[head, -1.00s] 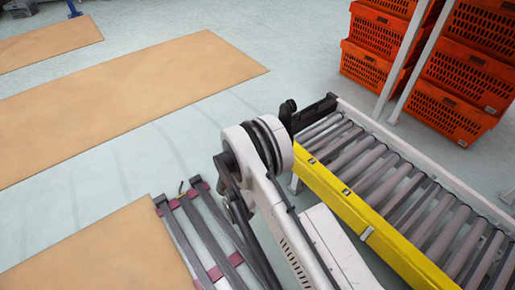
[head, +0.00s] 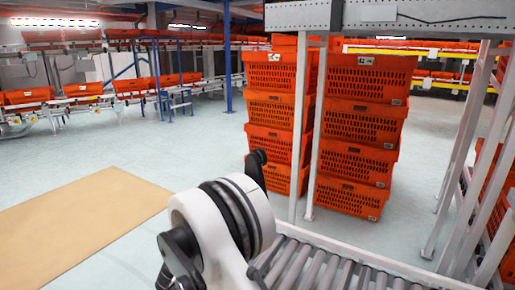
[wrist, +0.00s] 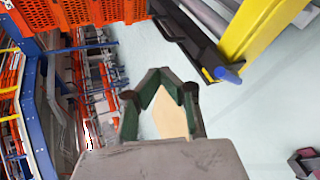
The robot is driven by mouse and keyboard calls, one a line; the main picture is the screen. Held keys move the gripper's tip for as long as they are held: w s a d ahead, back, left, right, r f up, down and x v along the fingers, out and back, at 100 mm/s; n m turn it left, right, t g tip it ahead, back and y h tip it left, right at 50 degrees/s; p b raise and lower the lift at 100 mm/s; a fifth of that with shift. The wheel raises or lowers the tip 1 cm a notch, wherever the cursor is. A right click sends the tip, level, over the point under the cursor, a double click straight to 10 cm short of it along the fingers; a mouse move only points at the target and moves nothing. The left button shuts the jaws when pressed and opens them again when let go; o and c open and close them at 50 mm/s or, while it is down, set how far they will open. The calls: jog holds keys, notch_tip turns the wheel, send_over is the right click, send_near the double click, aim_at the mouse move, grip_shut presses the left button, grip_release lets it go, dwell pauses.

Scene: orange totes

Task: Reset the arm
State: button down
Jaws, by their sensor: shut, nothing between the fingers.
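My gripper (wrist: 162,76) shows in the wrist view, with its dark green fingers above the grey wrist housing. It is shut and empty, held over the open floor. In the head view, my white and black arm rises at the bottom centre, beside the near end of the roller conveyor (head: 318,265). My gripper cannot be made out in the head view.
Stacked orange totes (head: 360,130) stand behind the conveyor, with metal posts (head: 315,130) in front of them. A tan floor panel (head: 80,225) lies at left. Far conveyors carry more totes. A yellow conveyor rail (wrist: 250,40) is near my gripper.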

jog(key=s+d+r+m+g, duration=0.35)
jog(key=d+r+m, duration=0.25)
jog(key=d+r, duration=1.3)
jog(key=s+d+r+m+g, duration=0.1)
jog(key=s+d+r+m, duration=0.1)
jog(key=s+d+r, duration=0.3)
jog(key=s+d+r+m, duration=0.3)
jog(key=s+d, duration=0.4)
jog(key=s+d+m+g+y, duration=0.1)
jog(key=s+d+m, duration=0.35)
jog(key=s, duration=0.65)
jog(key=s+d+m+y, duration=0.1)
jog(key=s+d+m, duration=0.3)
jog(key=s, duration=0.7)
notch_tip(320, 180, up, 14)
jog(key=n+p, duration=0.1)
jog(key=p, duration=1.4)
jog(key=shift+d+r, duration=0.2)
jog(key=shift+r, duration=0.05)
